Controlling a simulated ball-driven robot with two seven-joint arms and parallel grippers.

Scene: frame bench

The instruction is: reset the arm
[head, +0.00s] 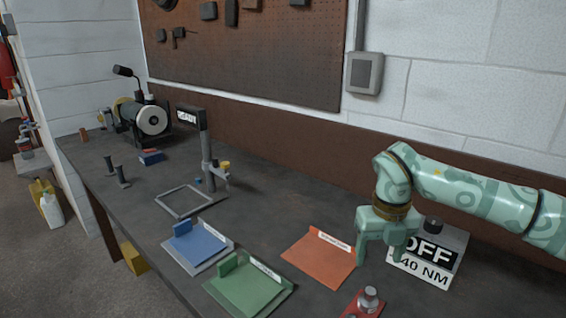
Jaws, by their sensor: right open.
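My right arm, pale green with a swirl pattern, comes in from the right side of the head view. Its gripper (384,254) points down over the bench, open, with nothing seen between its fingers. It is at the right edge of the orange mat (318,260) and in front of a box (436,262) reading "OFF" and "40 NM", partly covering it. I cannot tell whether the fingertips touch the bench. My left gripper does not show.
A blue tray (198,246) and a green tray (248,287) lie left of the orange mat. A red item with a metal knob (368,300) is at the front. A grey frame (184,201), a "READY" post (206,150) and a bench grinder (146,118) stand farther left.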

